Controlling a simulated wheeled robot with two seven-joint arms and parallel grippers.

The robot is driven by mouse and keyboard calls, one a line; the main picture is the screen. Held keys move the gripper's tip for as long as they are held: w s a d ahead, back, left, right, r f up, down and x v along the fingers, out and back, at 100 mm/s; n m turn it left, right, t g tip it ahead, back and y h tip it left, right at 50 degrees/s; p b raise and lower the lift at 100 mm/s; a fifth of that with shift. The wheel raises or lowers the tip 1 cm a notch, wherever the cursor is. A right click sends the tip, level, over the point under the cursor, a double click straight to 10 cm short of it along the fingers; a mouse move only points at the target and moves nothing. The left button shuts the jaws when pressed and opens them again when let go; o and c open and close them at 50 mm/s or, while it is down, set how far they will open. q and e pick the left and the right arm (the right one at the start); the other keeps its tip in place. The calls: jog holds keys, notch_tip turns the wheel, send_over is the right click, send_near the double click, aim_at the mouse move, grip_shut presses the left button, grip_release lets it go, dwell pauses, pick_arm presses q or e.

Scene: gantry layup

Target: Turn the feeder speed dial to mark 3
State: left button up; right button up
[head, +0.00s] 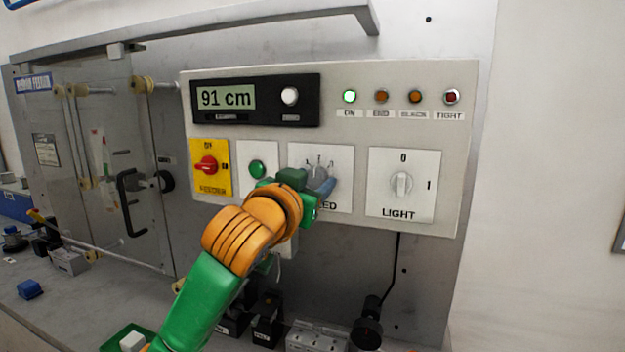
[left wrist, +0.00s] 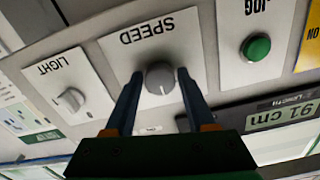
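The grey round feeder speed dial (head: 319,171) sits on a white plate on the control panel, its lettering partly covered by my left gripper. In the left wrist view the dial (left wrist: 160,77) shows between the two blue fingers, under the upside-down word SPEED. My left gripper (head: 322,184) is at the dial; its fingertips (left wrist: 159,73) stand on either side of the knob with what look like narrow gaps. It is open around the dial. Whether a finger touches it, and which mark it points to, I cannot tell. My right gripper is not in view.
Close by on the panel (head: 450,150) are the LIGHT knob (head: 402,184), a green button (head: 257,168) and a red switch (head: 206,165) on yellow. A display (head: 227,97) reads 91 cm. The green ON lamp (head: 349,96) is lit. Small items stand on the bench below.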

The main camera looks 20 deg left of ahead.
pick_arm(q)
grip_shut()
jog(key=shift+r+m, duration=0.1)
jog(key=shift+m, duration=0.2)
jog(key=m+p, duration=0.2)
jog(key=m, duration=0.2)
jog(key=shift+r+p, duration=0.15)
jog(key=shift+p, duration=0.25)
jog(key=shift+m+p, duration=1.15)
jog(key=shift+m, duration=1.05)
jog(key=shift+o, duration=1)
grip_release()
jog(key=shift+o, duration=1.3)
jog(key=shift+f, duration=0.2)
